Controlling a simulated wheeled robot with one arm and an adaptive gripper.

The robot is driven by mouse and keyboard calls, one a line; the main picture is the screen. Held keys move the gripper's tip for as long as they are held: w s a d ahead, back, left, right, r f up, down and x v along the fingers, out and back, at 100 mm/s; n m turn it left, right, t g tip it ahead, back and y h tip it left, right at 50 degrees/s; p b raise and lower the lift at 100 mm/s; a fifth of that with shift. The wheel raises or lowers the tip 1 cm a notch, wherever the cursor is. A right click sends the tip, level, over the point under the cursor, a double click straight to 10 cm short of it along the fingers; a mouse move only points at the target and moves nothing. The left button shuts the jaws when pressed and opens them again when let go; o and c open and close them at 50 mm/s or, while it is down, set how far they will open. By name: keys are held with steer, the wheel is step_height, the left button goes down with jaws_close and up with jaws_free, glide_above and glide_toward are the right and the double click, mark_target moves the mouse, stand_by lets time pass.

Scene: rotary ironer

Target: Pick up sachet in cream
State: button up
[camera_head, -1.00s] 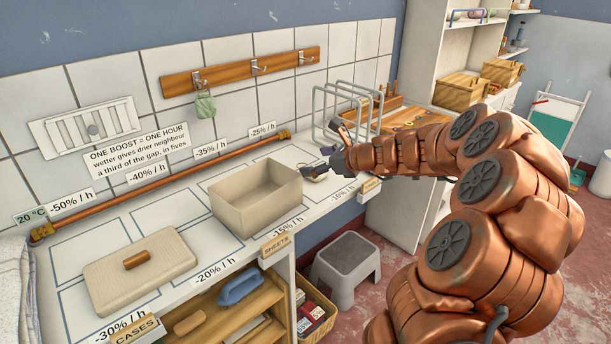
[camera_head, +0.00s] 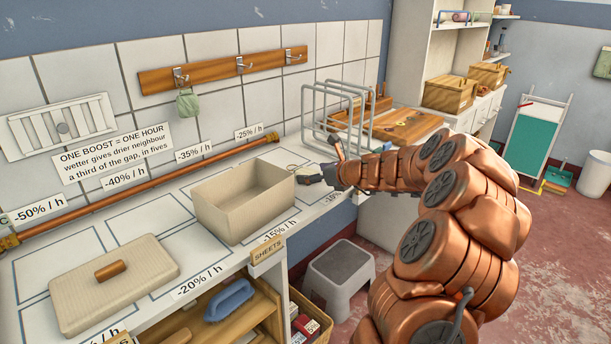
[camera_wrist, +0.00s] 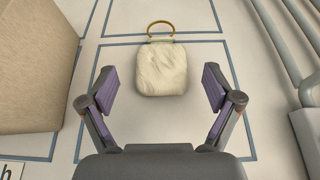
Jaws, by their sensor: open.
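The cream sachet (camera_wrist: 161,70) is a small pale, crinkled pouch with a gold ring at its far end. It lies flat on the white counter, inside a blue-outlined rectangle, in the wrist view. My gripper (camera_wrist: 161,88) is open, with its two purple-padded fingers spread to the left and right of the sachet's near part. Nothing is held, and clear space shows on both sides. In the head view my gripper (camera_head: 324,173) is low over the counter, right of the beige box, and largely covers the sachet.
An open beige box (camera_head: 243,203) stands left of my gripper. A wire rack (camera_head: 337,112) stands behind it to the right. A green sachet (camera_head: 188,103) hangs on a hook. A grey stool (camera_head: 340,271) is below.

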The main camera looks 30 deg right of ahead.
mark_target(309, 172)
steer(key=shift+x, duration=1.7)
steer(key=shift+c, duration=0.3)
steer(key=c, duration=1)
steer(key=shift+o, duration=0.2)
steer(key=shift+r, duration=0.15)
